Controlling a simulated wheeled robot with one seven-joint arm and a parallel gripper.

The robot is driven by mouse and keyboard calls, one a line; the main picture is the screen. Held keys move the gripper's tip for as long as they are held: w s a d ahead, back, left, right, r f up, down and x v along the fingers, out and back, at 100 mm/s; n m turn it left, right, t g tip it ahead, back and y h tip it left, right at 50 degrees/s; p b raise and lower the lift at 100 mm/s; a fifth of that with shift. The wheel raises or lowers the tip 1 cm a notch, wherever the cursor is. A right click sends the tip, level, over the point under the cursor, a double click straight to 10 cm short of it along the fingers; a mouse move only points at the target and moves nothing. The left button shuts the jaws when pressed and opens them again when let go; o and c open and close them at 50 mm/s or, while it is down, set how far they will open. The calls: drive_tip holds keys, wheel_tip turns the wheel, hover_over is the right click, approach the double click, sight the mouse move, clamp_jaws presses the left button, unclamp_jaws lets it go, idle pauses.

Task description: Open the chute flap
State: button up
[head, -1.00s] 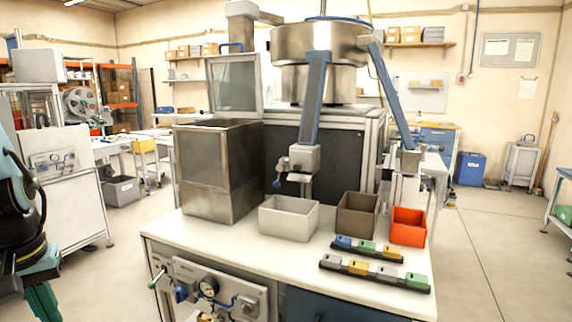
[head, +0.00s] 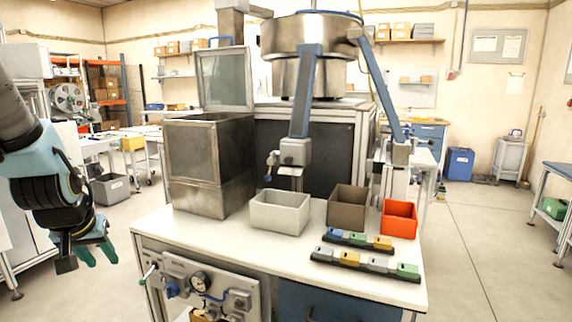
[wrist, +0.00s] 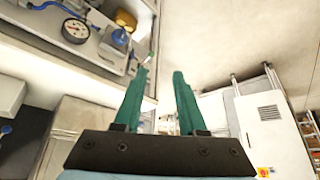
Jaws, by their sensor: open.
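A blue chute (head: 304,95) slopes down from the round metal bowl (head: 312,45) to a grey block (head: 295,153) with a small dark-knobbed lever on its left. A second blue chute (head: 378,85) runs down on the right to another grey block (head: 401,153). I cannot tell for certain which part is the flap. My gripper (head: 92,255), with teal fingers, is at the left of the head view, left of the bench and well apart from the chutes. In the wrist view my gripper (wrist: 158,85) is open and empty.
The bench (head: 200,232) carries a metal hopper box (head: 210,165), a white bin (head: 280,212), a brown bin (head: 347,207), an orange bin (head: 398,218) and two strips of coloured blocks (head: 365,264). A gauge panel (head: 205,285) with a green-tipped handle is on the bench front.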

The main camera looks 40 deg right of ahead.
drive_tip(key=shift+o, duration=1.3)
drive_tip(key=w+d+r+m+t+h, duration=0.1)
drive_tip(key=w+d+h, duration=0.1)
drive_tip(key=d, duration=0.5)
drive_tip(key=w+d+r+m+t+h, duration=0.1)
drive_tip(key=d+m+t+h, duration=0.1)
drive_tip(key=d, duration=0.5)
drive_tip(key=shift+w+d+b, duration=0.35)
drive_tip(key=shift+d+b, duration=0.05)
drive_tip(key=shift+b, duration=0.05)
drive_tip(key=m+h+b, duration=0.1)
drive_tip(key=m+h, duration=0.4)
drive_tip(key=h, duration=0.5)
approach(287, 161)
drive_tip(key=p+x, duration=0.3)
drive_tip(key=x, duration=0.4)
drive_tip(key=shift+s+d+r, duration=0.1)
drive_tip(key=shift+r, duration=0.1)
drive_tip(key=shift+w+d+f+p, duration=0.1)
drive_tip(key=shift+w+d+p, duration=0.25)
drive_tip(key=shift+d, duration=0.1)
clamp_jaws()
